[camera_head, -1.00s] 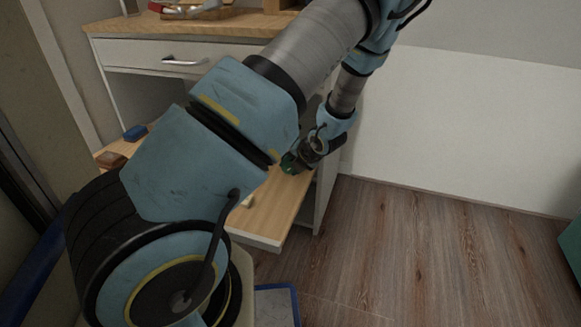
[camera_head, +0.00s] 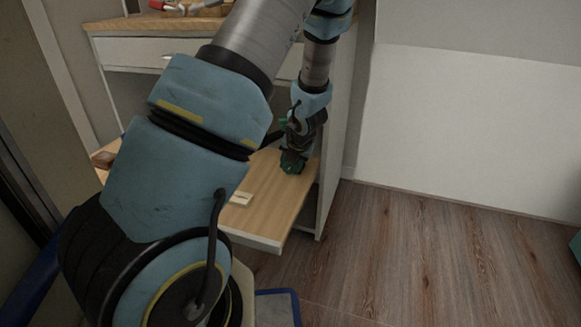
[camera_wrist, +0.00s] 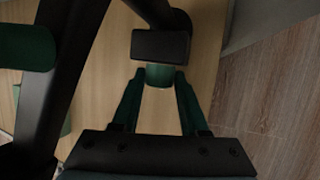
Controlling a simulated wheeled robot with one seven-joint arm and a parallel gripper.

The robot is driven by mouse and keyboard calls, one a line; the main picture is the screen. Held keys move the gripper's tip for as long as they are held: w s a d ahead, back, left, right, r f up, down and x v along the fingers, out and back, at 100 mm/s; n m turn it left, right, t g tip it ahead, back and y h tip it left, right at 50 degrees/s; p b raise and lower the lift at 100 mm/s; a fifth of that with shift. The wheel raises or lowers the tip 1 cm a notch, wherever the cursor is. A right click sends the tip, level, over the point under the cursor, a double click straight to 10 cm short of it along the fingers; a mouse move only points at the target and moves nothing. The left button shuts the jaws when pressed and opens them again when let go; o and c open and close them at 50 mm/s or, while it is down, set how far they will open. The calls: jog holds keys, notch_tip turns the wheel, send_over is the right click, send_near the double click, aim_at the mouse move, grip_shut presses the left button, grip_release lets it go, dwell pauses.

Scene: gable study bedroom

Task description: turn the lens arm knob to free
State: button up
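In the wrist view, a short green knob (camera_wrist: 159,76) sits under a black block (camera_wrist: 160,46) on dark bars of the lens arm (camera_wrist: 82,75). My gripper (camera_wrist: 161,78) has its two dark green fingers apart, one on each side of the knob. The fingertips are very close to the knob's sides; I cannot tell if they touch it. In the head view, my gripper (camera_head: 293,165) points down low over the right part of the pale wooden board (camera_head: 270,208). The knob cannot be made out there, and my arm covers much of the board.
A small pale piece (camera_head: 241,198) lies on the board towards its front. A brown block (camera_head: 103,159) lies at the left. The desk (camera_head: 120,50) with a drawer stands behind.

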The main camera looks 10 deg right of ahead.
jog(key=shift+o, duration=0.8)
jog(key=p+v, duration=0.7)
jog(key=v, duration=0.4)
jog(key=shift+f, duration=0.1)
